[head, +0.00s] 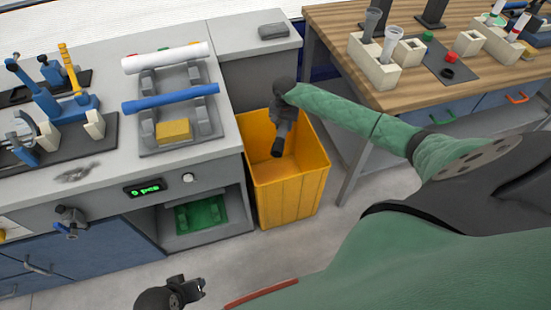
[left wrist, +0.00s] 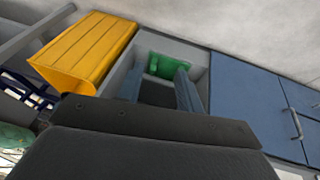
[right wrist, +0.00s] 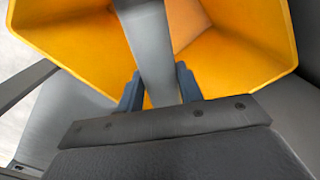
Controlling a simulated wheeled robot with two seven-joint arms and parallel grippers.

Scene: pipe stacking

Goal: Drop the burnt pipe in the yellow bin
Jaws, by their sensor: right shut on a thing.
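The yellow bin (head: 290,190) stands on the floor between the grey counter and the wooden table. My right gripper (head: 282,128) is over the bin's opening, pointing down. It is shut on a grey pipe, the burnt pipe (right wrist: 152,50), which passes between its fingers in the right wrist view, with the bin's yellow walls (right wrist: 75,35) around it. In the head view the pipe's dark end (head: 277,149) shows below the gripper. My left gripper (head: 198,288) is low in front of the counter; its fingers are apart and empty in the left wrist view (left wrist: 158,92).
A white pipe (head: 165,58) and a blue pipe (head: 170,98) lie on a grey rack on the counter, near a yellow block (head: 173,131). The wooden table (head: 330,30) at right carries beige holders (head: 373,70). Its leg stands close to the bin.

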